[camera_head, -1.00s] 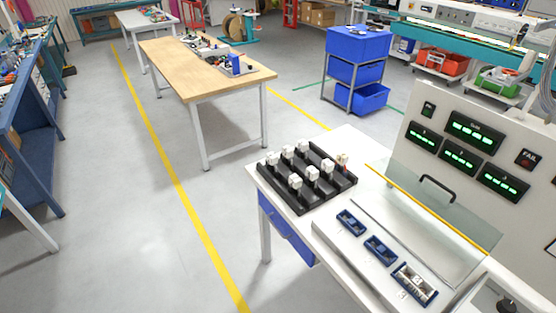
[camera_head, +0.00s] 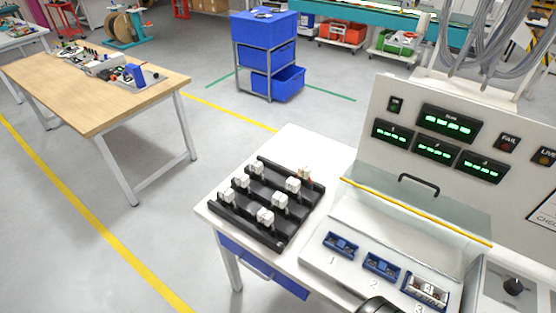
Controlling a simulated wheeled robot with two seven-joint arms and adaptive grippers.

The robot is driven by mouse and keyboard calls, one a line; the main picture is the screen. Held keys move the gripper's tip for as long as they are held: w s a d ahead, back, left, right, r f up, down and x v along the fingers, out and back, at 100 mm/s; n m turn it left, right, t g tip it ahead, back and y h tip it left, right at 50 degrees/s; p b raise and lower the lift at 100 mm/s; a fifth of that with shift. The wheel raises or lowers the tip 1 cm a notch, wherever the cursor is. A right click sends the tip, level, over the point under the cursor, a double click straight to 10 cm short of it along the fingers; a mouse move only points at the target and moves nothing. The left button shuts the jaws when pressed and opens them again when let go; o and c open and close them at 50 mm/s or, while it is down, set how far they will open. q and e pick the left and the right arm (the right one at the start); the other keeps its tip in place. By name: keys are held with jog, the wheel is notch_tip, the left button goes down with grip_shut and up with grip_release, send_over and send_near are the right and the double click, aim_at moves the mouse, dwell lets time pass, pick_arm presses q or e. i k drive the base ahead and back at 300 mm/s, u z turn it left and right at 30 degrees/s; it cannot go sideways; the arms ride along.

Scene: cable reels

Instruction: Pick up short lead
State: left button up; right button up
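Several grey leads (camera_head: 492,42) hang in bundles above the test station at the upper right; I cannot tell which of them, if any, is the short lead. A black rack (camera_head: 284,240) on the white bench holds several white block-like pieces (camera_head: 265,216) in rows. One piece at the rack's far right corner (camera_head: 304,174) has a reddish part. A dark rounded shape (camera_head: 376,306) shows at the bottom edge, maybe part of my arm. No gripper fingers are in view.
Behind is a panel with green displays (camera_head: 446,123).

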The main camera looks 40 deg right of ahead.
aim_at(305, 171)
jog(key=i, duration=0.65)
jog(key=z, duration=2.4)
